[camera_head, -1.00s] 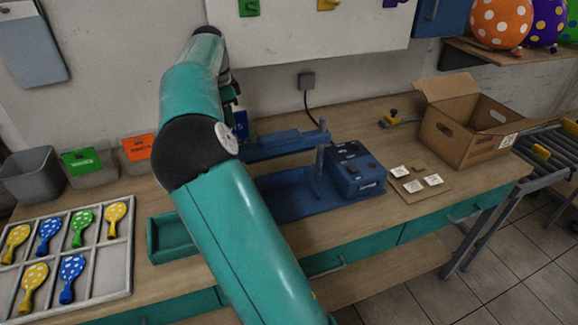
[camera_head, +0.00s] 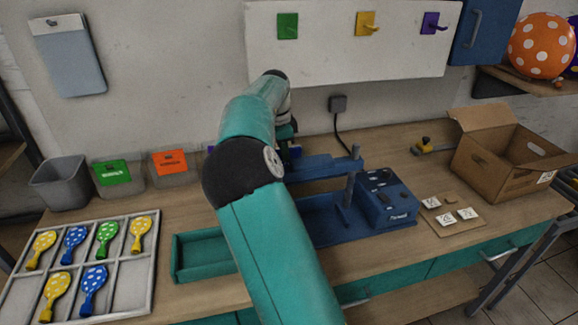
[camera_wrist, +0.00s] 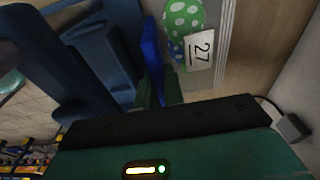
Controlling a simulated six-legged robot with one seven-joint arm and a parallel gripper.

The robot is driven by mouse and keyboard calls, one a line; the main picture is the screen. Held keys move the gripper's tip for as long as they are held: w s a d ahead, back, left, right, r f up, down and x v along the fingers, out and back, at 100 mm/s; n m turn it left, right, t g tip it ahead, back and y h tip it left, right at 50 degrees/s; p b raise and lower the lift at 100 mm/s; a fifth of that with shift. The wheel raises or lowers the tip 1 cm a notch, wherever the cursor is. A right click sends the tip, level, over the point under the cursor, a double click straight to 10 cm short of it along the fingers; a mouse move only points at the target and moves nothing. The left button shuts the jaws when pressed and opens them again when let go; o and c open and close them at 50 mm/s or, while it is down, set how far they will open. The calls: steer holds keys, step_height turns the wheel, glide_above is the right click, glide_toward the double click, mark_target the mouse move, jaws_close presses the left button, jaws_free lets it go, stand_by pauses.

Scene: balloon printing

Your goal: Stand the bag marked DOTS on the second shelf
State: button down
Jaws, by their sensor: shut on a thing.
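My gripper (camera_wrist: 160,92) is shut on a thin blue bag (camera_wrist: 152,48), seen nearly edge-on in the wrist view. Its marking cannot be read, so I cannot confirm DOTS. In the head view my teal arm hides most of the gripper and bag; a small blue patch (camera_head: 297,151) shows beside the wrist, above the bench. No shelf is clearly marked as the second one. A wall shelf (camera_head: 503,77) at the right holds balloons, and part of a dark-framed rack (camera_head: 12,150) shows at the left edge.
A blue printing press (camera_head: 385,205) stands mid-bench, with a cardboard box (camera_head: 490,165) at right. A tray of dotted balloons (camera_head: 122,285) and several bins (camera_head: 60,185) lie at left.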

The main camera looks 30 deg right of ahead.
steer(key=shift+s+f, duration=0.1)
steer(key=shift+f, duration=1.85)
steer(key=shift+a+f, duration=0.1)
steer(key=c, duration=1.5)
jaws_free()
